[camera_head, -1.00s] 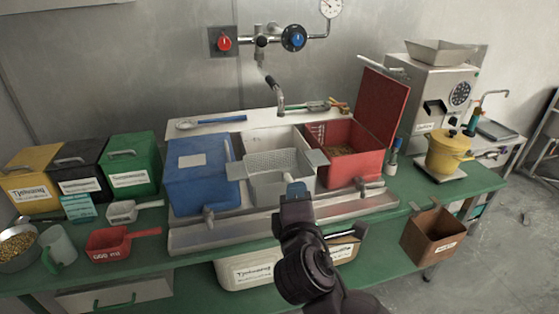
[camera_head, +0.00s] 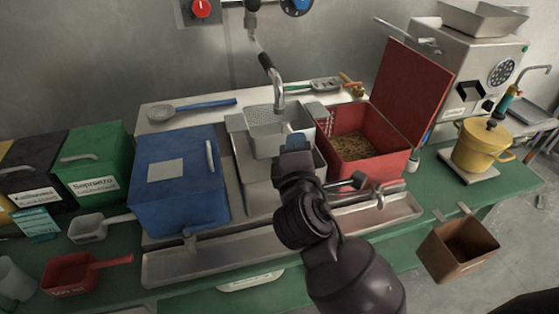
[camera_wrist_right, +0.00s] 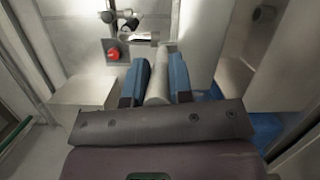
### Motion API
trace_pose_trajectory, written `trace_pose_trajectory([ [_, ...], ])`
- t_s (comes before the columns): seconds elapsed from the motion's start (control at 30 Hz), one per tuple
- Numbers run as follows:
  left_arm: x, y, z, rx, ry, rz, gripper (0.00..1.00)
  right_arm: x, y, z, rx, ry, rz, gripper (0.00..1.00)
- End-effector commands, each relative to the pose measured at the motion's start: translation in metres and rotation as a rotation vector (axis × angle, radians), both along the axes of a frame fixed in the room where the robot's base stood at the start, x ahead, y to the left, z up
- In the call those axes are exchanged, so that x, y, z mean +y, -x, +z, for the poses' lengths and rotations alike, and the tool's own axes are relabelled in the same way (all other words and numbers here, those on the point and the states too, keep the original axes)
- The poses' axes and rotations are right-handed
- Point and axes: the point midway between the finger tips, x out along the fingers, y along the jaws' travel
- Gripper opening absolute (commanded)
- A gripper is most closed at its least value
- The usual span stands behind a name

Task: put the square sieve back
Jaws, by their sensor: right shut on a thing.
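The square sieve (camera_head: 265,132) is a grey perforated basket. In the head view it is over the middle bay (camera_head: 250,170) between the blue box (camera_head: 180,195) and the open red box (camera_head: 355,150), just under the tap spout (camera_head: 275,85). My right gripper (camera_head: 295,143) is at its front right side, shut on it. In the right wrist view the blue fingers (camera_wrist_right: 158,80) close around a light grey bar (camera_wrist_right: 158,88), which seems to be part of the sieve. The gripper hides part of the bay; I cannot tell whether the sieve touches it. My left gripper is not in view.
The red box holds beans, its lid up. A blue-handled skimmer (camera_head: 190,110) lies on the back ledge. A metal trough (camera_head: 300,240) runs in front. A red scoop (camera_head: 72,272) lies at left.

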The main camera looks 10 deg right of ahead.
Motion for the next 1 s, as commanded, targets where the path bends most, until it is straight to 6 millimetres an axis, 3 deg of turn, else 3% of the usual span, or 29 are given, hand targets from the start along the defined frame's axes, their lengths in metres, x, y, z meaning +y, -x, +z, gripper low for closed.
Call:
trace_pose_trajectory([
  [0.33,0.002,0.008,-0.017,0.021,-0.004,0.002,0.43,0.0,0.0,-0.051,0.003,0.003,0.001,0.0],
  [0.57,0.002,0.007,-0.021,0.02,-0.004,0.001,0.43,0.0,0.0,-0.068,0.0,0.001,0.0,0.0],
  [0.8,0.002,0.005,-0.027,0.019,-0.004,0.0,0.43,0.0,0.0,-0.097,0.002,0.004,0.0,0.0],
  [1.0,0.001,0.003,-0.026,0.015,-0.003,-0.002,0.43,0.0,0.0,-0.099,-0.001,0.0,0.001,0.0],
])
